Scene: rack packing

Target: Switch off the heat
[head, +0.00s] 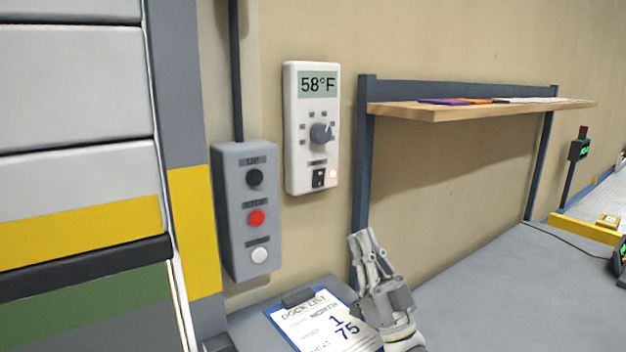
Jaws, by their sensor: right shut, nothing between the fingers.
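A white thermostat (312,160) is fixed to the beige wall. Its display (318,84) reads 58°F. Below the display is a grey knob (320,133) with several small marks around it. Near the bottom is a black rocker switch (318,178), with a small lit pinkish light (333,175) beside it. My right gripper (362,238) is shut and empty, below and to the right of the thermostat and apart from it. It is in front of the wall, over the right edge of the clipboard. My left gripper is not in view.
A grey box (230,205) with black, red and white buttons hangs just left of the thermostat. A clipboard (300,298) with a dock list lies below. A wooden shelf (450,110) on dark posts juts out at the right.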

